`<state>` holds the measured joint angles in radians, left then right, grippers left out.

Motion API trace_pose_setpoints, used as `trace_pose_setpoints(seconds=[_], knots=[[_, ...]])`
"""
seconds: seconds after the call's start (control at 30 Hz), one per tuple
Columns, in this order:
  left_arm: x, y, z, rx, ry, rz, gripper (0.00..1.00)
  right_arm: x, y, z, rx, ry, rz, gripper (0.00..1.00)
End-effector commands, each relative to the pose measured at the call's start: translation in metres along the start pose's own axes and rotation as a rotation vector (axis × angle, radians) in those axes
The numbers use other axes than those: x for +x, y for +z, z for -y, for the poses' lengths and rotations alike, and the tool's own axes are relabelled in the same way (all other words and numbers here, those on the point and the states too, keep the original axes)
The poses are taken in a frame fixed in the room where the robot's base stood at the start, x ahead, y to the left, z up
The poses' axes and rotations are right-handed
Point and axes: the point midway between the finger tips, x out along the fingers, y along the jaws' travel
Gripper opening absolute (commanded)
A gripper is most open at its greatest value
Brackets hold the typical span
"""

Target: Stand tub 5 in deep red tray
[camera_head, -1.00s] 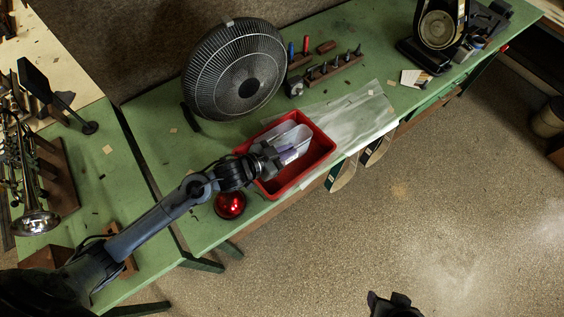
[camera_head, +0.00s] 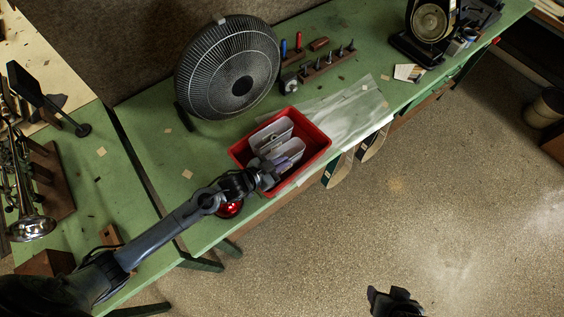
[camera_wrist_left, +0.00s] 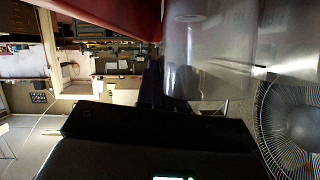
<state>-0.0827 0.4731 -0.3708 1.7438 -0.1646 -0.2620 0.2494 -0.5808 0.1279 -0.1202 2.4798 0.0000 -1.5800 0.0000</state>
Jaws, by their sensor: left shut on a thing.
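The deep red tray (camera_head: 315,141) lies on the green bench in the head view. Two pale, translucent tubs are in it. One tub (camera_head: 270,136) is at the back left. The other tub (camera_head: 291,150) is nearer the front, at my left gripper (camera_head: 273,170), which is shut on its near end. No number is readable on either tub, and the held tub's base is hidden. The wrist view shows a pale tub wall (camera_wrist_left: 205,50) close up and the red tray side (camera_wrist_left: 110,12). A dark part of my right gripper (camera_head: 395,302) shows at the bottom edge; its fingers are unclear.
A black fan (camera_head: 228,70) stands behind the tray. A shiny red dome (camera_head: 230,209) sits close to the tray's left front, under my left arm. A clear sheet (camera_head: 345,115) lies to the right. Tool racks (camera_head: 327,64) are farther back.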

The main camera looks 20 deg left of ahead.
Motion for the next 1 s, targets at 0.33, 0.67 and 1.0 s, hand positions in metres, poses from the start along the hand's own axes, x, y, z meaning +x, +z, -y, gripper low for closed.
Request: trace_pose_setpoints(seconds=[0.33, 0.67, 1.0], knots=[[0.001, 0.002, 0.0, 0.0, 0.0, 0.0, 0.25, 0.001, 0.0, 0.001, 0.006, -0.004, -0.001, 0.61], [0.001, 0.001, 0.0, 0.0, 0.0, 0.0, 0.32, 0.0, -0.001, 0.003, 0.011, -0.009, -0.001, 0.61], [-0.032, 0.001, -0.001, 0.001, 0.002, 0.002, 0.32, -0.001, -0.001, 0.002, 0.009, -0.007, -0.002, 0.61]])
